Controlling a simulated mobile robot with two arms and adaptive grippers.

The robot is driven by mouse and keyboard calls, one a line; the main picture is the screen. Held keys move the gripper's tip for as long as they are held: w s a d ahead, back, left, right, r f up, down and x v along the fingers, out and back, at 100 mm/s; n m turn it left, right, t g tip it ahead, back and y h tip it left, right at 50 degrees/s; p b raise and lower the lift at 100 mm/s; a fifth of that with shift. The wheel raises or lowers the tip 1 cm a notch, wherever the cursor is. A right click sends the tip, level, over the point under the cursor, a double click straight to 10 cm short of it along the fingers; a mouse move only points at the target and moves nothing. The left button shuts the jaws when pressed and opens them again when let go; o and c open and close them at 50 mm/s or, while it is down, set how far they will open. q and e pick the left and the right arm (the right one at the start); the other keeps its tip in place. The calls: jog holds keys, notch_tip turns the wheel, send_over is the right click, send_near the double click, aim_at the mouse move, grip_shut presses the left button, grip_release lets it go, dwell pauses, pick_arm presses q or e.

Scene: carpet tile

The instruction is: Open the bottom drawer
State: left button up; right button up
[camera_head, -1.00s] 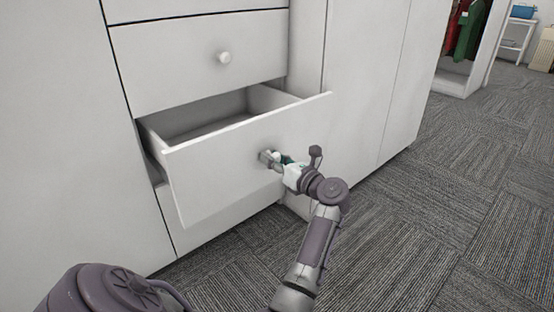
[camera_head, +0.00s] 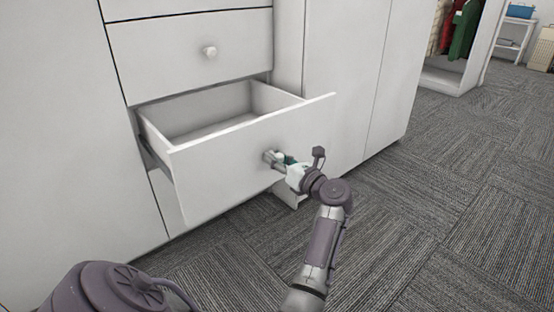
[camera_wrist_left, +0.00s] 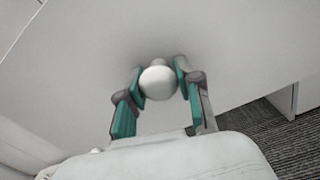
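The bottom drawer (camera_head: 225,165) of the white cabinet stands pulled well out, and its empty inside (camera_head: 212,108) shows. My left gripper (camera_head: 279,159) is at the drawer's front. The fingers hide most of the knob in the head view. My right gripper is not in view.
A closed drawer with a round knob (camera_head: 209,52) is above. White cabinet doors (camera_head: 345,70) stand to the right. Grey carpet (camera_head: 430,200) is clear in front and to the right. An open wardrobe with clothes (camera_head: 463,30) is farther back.

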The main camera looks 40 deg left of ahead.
aim_at(270, 121)
pick_arm(q)
jog(key=o, duration=0.5)
jog(key=shift+r, duration=0.1)
notch_tip(270, 121, up, 10)
dwell(0.7)
